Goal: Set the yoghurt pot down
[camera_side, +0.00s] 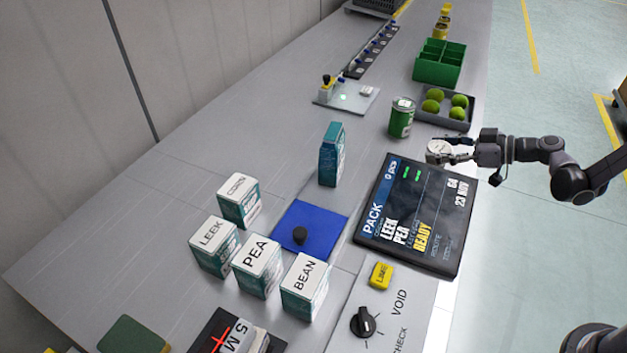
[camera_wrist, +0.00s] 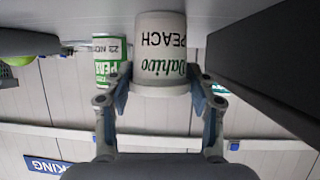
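The yoghurt pot is a small white cup with a pale top; it shows in the side view (camera_side: 438,148) beside the far end of the black screen. In the wrist view it appears upside down, with "Dahivo" and "PEACH" lettering, the white pot (camera_wrist: 160,50) filling the middle. My gripper (camera_side: 452,151) reaches in from the right, and its two fingers also show in the wrist view (camera_wrist: 160,84), one against each side of the pot. The gripper is shut on the pot. I cannot tell whether its base touches the table.
A black display panel (camera_side: 415,215) lies just in front of the pot. A green can (camera_side: 401,118) stands behind-left, and a grey tray (camera_side: 425,117) with several green balls lies behind. A teal carton (camera_side: 331,155) stands left. Bare table (camera_side: 270,120) lies farther left.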

